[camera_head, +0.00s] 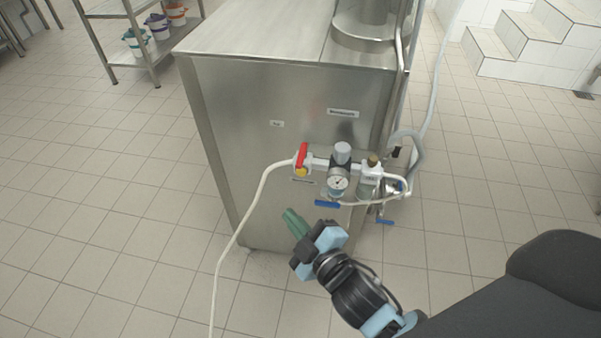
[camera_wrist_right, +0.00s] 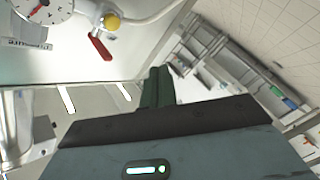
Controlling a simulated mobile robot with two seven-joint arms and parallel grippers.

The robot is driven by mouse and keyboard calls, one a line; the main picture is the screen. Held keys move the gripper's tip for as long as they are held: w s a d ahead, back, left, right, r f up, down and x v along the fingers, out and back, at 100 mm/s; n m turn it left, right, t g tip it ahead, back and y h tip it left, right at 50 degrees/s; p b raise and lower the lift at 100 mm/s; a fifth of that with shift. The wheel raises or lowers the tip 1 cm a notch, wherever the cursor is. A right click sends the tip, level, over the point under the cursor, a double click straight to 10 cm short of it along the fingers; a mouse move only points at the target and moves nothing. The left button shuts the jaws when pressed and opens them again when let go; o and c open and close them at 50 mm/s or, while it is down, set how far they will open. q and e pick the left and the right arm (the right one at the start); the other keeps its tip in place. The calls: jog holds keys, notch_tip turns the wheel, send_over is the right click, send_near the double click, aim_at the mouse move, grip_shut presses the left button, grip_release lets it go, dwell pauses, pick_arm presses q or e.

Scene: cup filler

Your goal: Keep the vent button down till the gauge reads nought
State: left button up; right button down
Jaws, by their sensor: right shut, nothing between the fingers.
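A small yellow round knob (camera_head: 300,172), which looks like the vent button, sits just below a red lever (camera_head: 302,156) on the steel cabinet's front. In the right wrist view the yellow knob (camera_wrist_right: 111,22) is at the top, above the red lever (camera_wrist_right: 100,48). A white round gauge (camera_head: 338,184) is right of the knob; its reading is too small to tell. In the wrist view the gauge (camera_wrist_right: 45,10) is cut off by the top edge and shows a red needle. My right gripper (camera_head: 291,217), with green fingers, is shut and empty, below the knob and apart from it. My left gripper is out of view.
The steel cabinet (camera_head: 215,110) carries the fittings, with blue handles (camera_head: 327,204) beneath the gauge. A white hose (camera_head: 245,210) hangs from the valve to the floor at the left. A shelf rack with buckets (camera_head: 157,27) stands back left. The tiled floor (camera_head: 100,200) at left is clear.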

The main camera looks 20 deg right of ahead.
aim_at(296, 173)
jog(key=w+d, duration=0.4)
jog(key=w, duration=0.3)
jog(key=shift+d, duration=0.35)
dwell(1.9)
jog(key=shift+w+d, duration=0.25)
jog(key=shift+w, duration=0.05)
jog(key=shift+w+d, duration=0.3)
jog(key=shift+w, duration=0.1)
dwell(4.4)
